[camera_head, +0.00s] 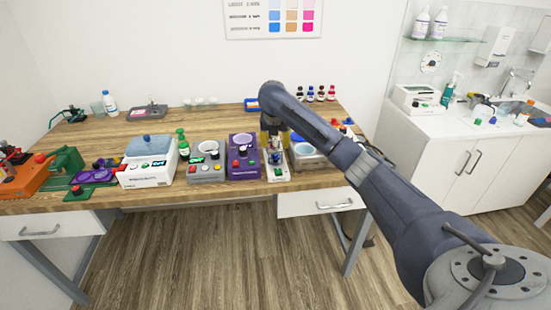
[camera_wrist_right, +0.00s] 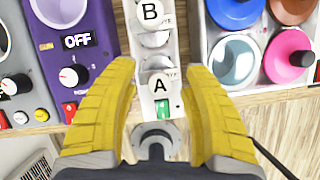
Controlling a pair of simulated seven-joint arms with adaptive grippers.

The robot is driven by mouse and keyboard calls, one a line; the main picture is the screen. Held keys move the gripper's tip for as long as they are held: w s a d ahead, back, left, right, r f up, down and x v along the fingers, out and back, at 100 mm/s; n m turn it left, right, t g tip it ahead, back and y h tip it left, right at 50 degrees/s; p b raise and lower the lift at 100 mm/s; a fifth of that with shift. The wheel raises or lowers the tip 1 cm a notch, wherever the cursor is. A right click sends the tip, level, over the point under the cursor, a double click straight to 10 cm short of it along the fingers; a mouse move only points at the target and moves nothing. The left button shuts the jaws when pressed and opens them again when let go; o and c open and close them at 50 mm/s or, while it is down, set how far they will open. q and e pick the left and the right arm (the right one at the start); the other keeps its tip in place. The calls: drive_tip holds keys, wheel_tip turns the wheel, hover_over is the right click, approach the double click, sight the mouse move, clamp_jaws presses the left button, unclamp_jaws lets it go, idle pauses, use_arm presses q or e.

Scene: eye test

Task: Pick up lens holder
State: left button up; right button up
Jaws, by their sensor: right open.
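A narrow white stand (camera_head: 279,175) is at the table's front edge; it also shows in the right wrist view (camera_wrist_right: 143,55). It carries round white knobs marked A (camera_wrist_right: 160,84) and B (camera_wrist_right: 150,12), with a green switch (camera_wrist_right: 163,110) below. I cannot tell for certain which thing is the lens holder. My right gripper (camera_wrist_right: 160,72) is open, its yellow fingers on either side of knob A, with nothing clearly held between them. In the head view the right gripper (camera_head: 273,138) is above the white stand, partly hiding it. My left gripper is not in view.
A purple device (camera_head: 243,168) with an OFF display stands left of the stand. Right of it is a tray with coloured round cups (camera_wrist_right: 237,60). A white instrument (camera_head: 146,175) and several bench devices crowd the wooden table (camera_head: 219,123). Small bottles (camera_head: 320,94) stand behind.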

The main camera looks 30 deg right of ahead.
clamp_jaws()
idle(0.3)
idle(0.3)
